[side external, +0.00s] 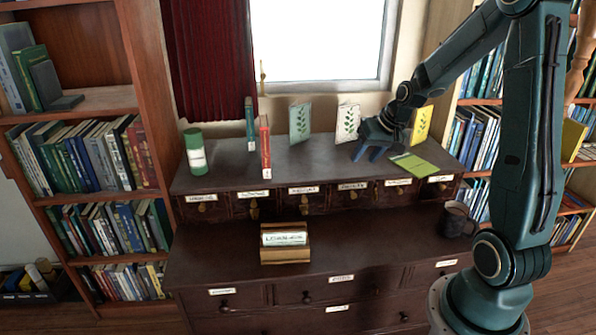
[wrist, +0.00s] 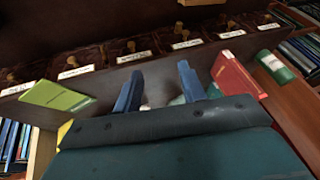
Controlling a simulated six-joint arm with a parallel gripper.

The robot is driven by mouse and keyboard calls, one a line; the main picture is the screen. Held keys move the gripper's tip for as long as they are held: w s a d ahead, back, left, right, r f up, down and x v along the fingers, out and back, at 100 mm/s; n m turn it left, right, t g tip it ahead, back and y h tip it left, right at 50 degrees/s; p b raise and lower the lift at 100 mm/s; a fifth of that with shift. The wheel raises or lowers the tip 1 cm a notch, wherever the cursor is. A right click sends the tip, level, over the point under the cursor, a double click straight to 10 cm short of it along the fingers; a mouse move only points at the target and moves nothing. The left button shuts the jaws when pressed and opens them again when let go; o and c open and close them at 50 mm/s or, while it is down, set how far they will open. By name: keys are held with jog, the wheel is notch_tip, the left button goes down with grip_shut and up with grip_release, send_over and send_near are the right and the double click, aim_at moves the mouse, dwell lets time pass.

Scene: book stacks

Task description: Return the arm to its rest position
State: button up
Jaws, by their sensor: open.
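My gripper (side external: 369,154) is at the right part of the desk's upper shelf, low over the shelf top and beside a flat yellow-green book (side external: 415,165). Its two blue fingers are apart, and I see nothing held between them. In the wrist view the open fingers (wrist: 157,75) point toward the row of labelled drawers, with the yellow-green book (wrist: 55,96) at left and a red book (wrist: 237,74) at right. My arm reaches in from the right, bent above the desk.
On the shelf stand a red book (side external: 265,147), a dark green book (side external: 250,124), a green-and-white cylinder (side external: 196,151), two leaf-print cards (side external: 300,122) (side external: 347,122) and a yellow one (side external: 421,124). Below are a mug (side external: 456,220) and a wooden holder (side external: 285,243). Bookcases flank the desk.

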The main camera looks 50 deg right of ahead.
jog(key=s+a+r+n, duration=0.2)
jog(key=a+r, duration=0.4)
jog(key=a, duration=0.3)
jog(key=s+a+r+n, duration=0.2)
jog(key=s+a+r, duration=0.1)
jog(key=s+a, duration=0.4)
jog(key=s+a+r+n, duration=0.3)
jog(key=s+a, duration=0.4)
jog(key=s, duration=0.1)
jog(key=shift+r+y, duration=0.3)
jog(key=shift+r, duration=0.05)
